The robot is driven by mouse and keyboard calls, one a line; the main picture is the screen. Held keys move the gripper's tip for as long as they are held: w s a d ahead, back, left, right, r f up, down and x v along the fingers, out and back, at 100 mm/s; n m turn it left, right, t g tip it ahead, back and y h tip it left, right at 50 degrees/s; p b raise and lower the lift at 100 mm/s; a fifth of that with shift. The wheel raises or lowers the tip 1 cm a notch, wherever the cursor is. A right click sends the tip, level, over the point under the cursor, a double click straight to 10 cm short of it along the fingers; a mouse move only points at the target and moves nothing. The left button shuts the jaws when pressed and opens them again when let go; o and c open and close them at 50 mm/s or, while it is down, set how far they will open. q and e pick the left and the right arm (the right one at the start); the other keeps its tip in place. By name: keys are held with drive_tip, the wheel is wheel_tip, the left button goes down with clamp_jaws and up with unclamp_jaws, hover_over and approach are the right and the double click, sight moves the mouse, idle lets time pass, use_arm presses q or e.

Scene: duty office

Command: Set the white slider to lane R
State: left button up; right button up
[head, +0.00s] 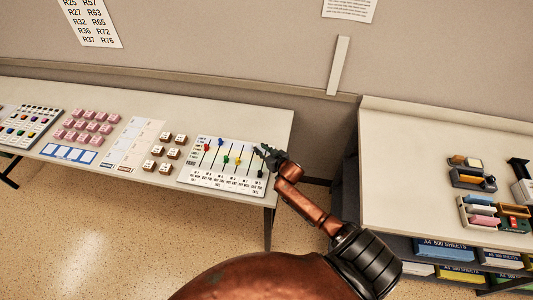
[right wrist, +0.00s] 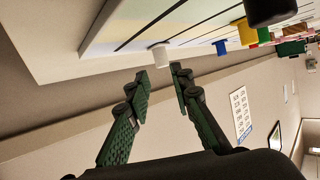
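The slider board (head: 199,180) lies on the left table, a white panel with dark lanes and several coloured knobs. The white slider (right wrist: 159,57) shows in the right wrist view as a small white block on a dark lane line near the board's edge. In the head view I cannot make it out; my gripper covers that area. My right gripper (head: 266,157) is over the board's right end. In the right wrist view the same gripper (right wrist: 162,76) is open, its fingertips apart and just short of the white slider, with nothing between them. My left gripper is not in view.
Brown blocks (head: 172,153) sit left of the board. A second table (head: 400,170) with trays stands to the right, across a gap.

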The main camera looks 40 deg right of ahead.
drive_tip(key=v, duration=0.5)
drive_tip(key=shift+s+r, duration=0.15)
drive_tip(key=shift+s, duration=0.1)
drive_tip(key=shift+s, duration=0.1)
